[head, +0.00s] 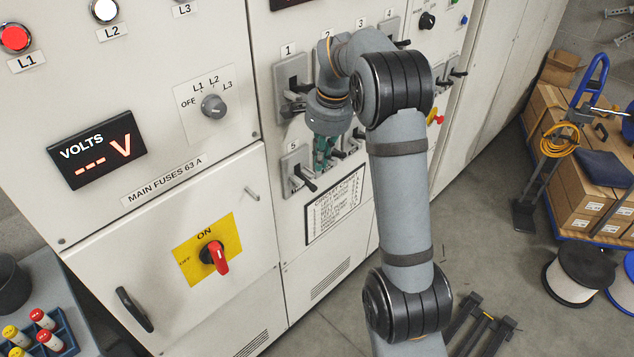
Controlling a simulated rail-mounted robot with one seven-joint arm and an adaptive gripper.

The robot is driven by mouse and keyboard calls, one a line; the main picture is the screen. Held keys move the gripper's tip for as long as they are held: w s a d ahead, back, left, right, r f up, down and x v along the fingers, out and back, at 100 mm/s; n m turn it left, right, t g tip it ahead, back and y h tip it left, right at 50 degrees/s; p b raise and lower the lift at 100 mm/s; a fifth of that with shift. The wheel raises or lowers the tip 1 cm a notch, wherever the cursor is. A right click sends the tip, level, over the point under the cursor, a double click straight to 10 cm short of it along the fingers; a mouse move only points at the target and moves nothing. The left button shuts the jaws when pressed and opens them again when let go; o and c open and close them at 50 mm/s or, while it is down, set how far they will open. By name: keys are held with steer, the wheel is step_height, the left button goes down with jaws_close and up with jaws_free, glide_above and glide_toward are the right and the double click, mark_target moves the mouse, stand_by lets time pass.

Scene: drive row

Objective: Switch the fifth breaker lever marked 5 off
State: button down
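The breaker marked 5 (293,168) is a grey plate on the cabinet front, in the lower row under the label 5. Its black-tipped lever (308,185) sticks out from the lower part of the plate, toward the lower right. My gripper (322,162) with teal fingers hangs just right of this breaker, in front of the panel. It appears apart from the lever, but the depth is hard to judge. The fingers are small and partly overlapped, so their opening is unclear. My arm hides much of the breakers further right.
Breaker 1 (290,75) sits directly above, its lever sticking out near my wrist. A framed list (334,205) is below breaker 5. A red main switch (215,256) on a yellow plate is at lower left. Boxes (580,200) and a cable spool (578,275) stand at right.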

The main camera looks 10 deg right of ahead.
mark_target(316, 189)
step_height(316, 189, down, 9)
steer(key=w+p, duration=0.1)
steer(key=shift+w+a+r+p, duration=0.15)
steer(key=shift+a+r+p, duration=0.05)
steer(key=shift+p, duration=0.15)
steer(key=shift+a, duration=0.1)
